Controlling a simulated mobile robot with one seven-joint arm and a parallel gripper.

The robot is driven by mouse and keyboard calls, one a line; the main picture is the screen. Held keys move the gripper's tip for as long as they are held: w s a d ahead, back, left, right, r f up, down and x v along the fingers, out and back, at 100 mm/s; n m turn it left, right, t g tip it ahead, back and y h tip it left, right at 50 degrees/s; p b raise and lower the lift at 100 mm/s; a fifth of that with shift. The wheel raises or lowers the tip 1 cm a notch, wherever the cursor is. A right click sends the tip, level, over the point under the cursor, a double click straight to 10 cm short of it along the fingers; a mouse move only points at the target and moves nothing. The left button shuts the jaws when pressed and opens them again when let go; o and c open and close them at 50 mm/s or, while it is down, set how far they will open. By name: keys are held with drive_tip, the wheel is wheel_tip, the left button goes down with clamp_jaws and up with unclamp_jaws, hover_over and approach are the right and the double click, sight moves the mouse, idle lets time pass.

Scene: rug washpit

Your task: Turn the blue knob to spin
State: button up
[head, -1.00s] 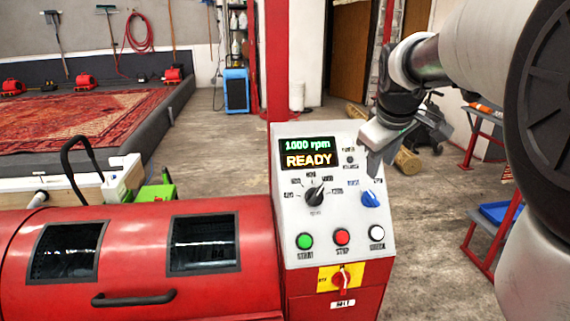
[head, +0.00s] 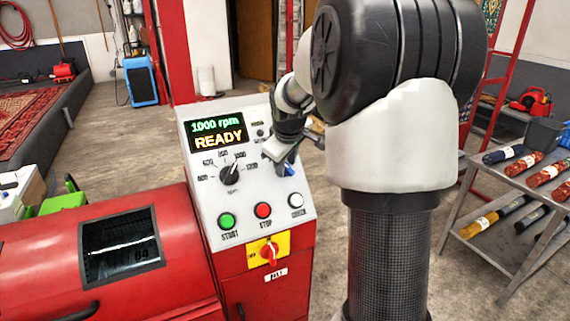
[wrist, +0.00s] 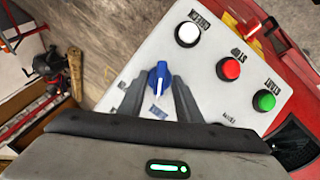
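The blue knob (head: 290,170) is on the right side of the white control panel (head: 196,135), partly hidden by my gripper (head: 282,162) in the head view. In the wrist view the blue knob (wrist: 159,76) shows between the two dark fingers of my gripper (wrist: 158,84). The fingers are spread, one on each side of it, and I see no clear contact. The knob's white mark points down in the wrist view, toward a small blue label (wrist: 158,112) that I cannot read.
A black speed dial (head: 231,174) sits left of the knob, under a display (head: 217,132) reading 1000 rpm READY. Green (head: 227,220), red (head: 263,210) and white (head: 296,200) buttons are below. A rack (head: 530,190) of rolled rugs stands at right.

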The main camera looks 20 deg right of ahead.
clamp_jaws()
drive_tip(key=shift+s, duration=0.1)
